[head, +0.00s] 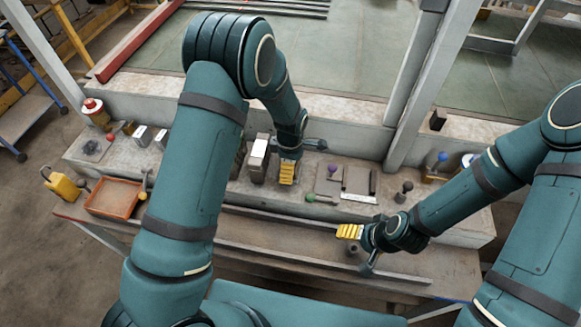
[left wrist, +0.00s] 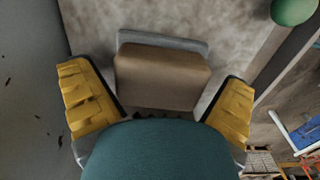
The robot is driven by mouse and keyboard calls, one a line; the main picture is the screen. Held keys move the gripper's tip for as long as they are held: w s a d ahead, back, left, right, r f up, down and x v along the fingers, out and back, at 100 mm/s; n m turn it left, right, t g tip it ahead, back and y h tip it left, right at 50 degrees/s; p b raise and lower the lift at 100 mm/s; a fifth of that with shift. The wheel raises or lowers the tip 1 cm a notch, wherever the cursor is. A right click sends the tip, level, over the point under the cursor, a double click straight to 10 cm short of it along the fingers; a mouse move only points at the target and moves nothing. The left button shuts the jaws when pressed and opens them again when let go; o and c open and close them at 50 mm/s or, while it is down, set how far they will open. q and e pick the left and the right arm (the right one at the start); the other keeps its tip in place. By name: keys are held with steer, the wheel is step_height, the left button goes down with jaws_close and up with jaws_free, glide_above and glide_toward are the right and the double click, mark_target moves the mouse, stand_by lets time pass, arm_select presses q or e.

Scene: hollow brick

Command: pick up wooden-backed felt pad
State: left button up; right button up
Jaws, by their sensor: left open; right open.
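The wooden-backed felt pad shows in the left wrist view as a brown block (left wrist: 160,80) on a wider grey layer. It lies on the pale stone surface between the two yellow fingers of my left gripper (left wrist: 157,100). The fingers stand apart with a gap on each side of the pad. In the head view my left gripper (head: 288,172) is low over the ledge, and it and the arm hide the pad. My right gripper (head: 352,234) is open and empty above the front of the bench, away from the pad.
A white-topped block (head: 258,152) stands close left of my left gripper. A green-knobbed tool (head: 311,198), a purple knob (head: 332,168) and grey blocks (head: 359,180) lie to its right.

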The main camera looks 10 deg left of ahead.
arm_select(q)
steer(key=c, duration=1.1)
